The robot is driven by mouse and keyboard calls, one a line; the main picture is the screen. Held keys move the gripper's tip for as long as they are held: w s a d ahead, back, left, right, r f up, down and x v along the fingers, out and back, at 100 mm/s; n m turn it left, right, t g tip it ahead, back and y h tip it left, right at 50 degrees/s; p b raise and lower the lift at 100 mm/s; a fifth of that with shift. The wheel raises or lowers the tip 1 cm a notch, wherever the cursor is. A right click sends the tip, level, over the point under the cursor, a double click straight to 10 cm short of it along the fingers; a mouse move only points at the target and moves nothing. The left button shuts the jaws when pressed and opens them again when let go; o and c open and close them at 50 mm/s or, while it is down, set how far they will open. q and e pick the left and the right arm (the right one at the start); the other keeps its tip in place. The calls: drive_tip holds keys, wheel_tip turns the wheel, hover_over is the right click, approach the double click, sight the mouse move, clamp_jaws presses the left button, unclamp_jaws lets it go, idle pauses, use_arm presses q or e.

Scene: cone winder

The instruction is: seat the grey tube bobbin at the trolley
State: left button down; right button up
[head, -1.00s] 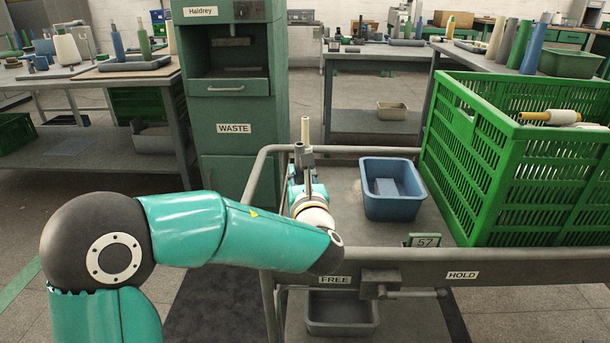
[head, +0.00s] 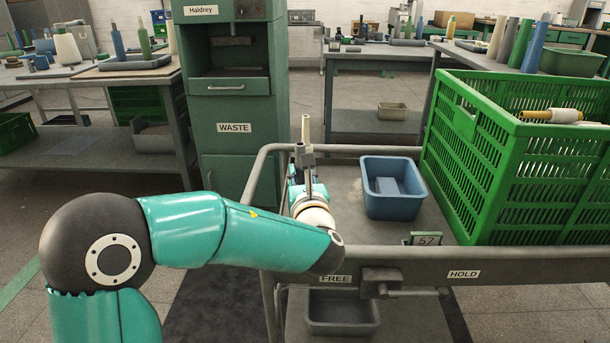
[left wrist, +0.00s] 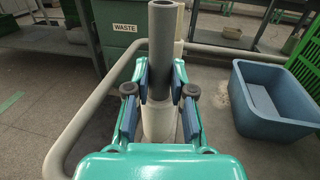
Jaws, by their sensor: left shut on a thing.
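A grey tube bobbin (left wrist: 163,45) stands roughly upright between the fingers of my left gripper (left wrist: 160,90) in the left wrist view, its open end at the top. The gripper is shut on it. A wider, paler cylinder (left wrist: 158,122) shows at the tube's lower end; I cannot tell whether it belongs to the bobbin or to a support. In the head view my left arm reaches over the front left of the trolley (head: 400,262), and its forearm and wrist hide most of the gripper. Whether the tube touches the trolley cannot be seen. My right gripper is not in view.
A blue bin (head: 393,204) stands on the trolley right of the gripper. A green crate (head: 480,180) fills the trolley's right side. The trolley's grey rail (left wrist: 75,125) runs close on the left. A green waste cabinet (head: 235,160) stands behind. Trolley labels read FREE and HOLD.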

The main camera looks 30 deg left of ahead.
use_arm(q)
drive_tip(key=shift+f+b, duration=1.75)
drive_tip(key=shift+f, duration=0.2)
drive_tip(key=c, duration=0.9)
unclamp_jaws()
drive_tip(key=shift+s+d, duration=0.1)
drive_tip(key=v, duration=1.1)
drive_tip(key=shift+s+d, duration=0.25)
drive_tip(key=shift+d, duration=0.05)
